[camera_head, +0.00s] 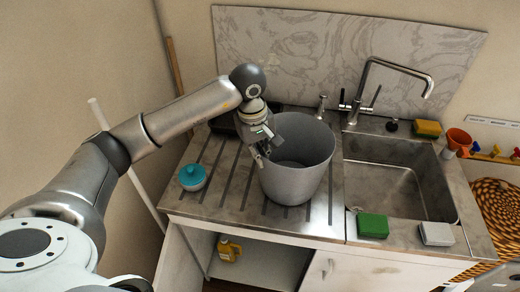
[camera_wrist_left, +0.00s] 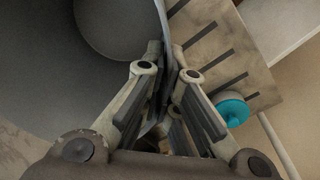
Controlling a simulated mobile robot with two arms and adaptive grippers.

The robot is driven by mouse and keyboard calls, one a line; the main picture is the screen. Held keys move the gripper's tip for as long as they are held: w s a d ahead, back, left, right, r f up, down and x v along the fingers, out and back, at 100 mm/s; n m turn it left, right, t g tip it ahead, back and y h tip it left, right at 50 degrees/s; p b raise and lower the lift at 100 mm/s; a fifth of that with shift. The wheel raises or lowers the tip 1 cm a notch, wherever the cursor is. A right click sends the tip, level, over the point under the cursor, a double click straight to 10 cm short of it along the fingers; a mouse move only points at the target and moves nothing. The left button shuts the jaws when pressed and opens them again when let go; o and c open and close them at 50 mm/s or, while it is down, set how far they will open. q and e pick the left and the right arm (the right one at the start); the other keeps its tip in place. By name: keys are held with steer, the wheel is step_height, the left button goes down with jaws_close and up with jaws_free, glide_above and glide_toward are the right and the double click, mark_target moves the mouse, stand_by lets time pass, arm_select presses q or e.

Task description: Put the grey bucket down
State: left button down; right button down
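The grey bucket (camera_head: 299,180) stands upright on the ribbed drainboard (camera_head: 207,190), left of the sink, and looks empty. My left gripper (camera_head: 264,157) is at the left rim of the bucket. In the left wrist view the fingers (camera_wrist_left: 168,75) lie on both sides of the bucket wall (camera_wrist_left: 60,70), closed on its rim. The inside of the bucket fills the left of that view. Whether the bucket's base touches the board cannot be told for sure. My right gripper does not show in either view.
A teal-lidded pot (camera_head: 192,177) stands left of the bucket. The sink basin (camera_head: 395,189) is to the right, with a faucet (camera_head: 385,75) behind it. A green sponge (camera_head: 372,225) and a whitish sponge (camera_head: 436,233) lie on the front edge.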

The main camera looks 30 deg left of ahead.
arm_select(q)
steer(key=shift+f+b, duration=0.2)
steer(key=shift+b, duration=0.1)
steer(key=c, duration=1.6)
jaws_free()
steer(key=shift+r, duration=0.1)
steer(key=shift+c, duration=0.2)
steer(key=shift+r, duration=0.1)
step_height(320, 180, up, 12)
steer(key=s+b, duration=0.1)
steer(key=b, duration=0.2)
steer(key=shift+a, duration=0.45)
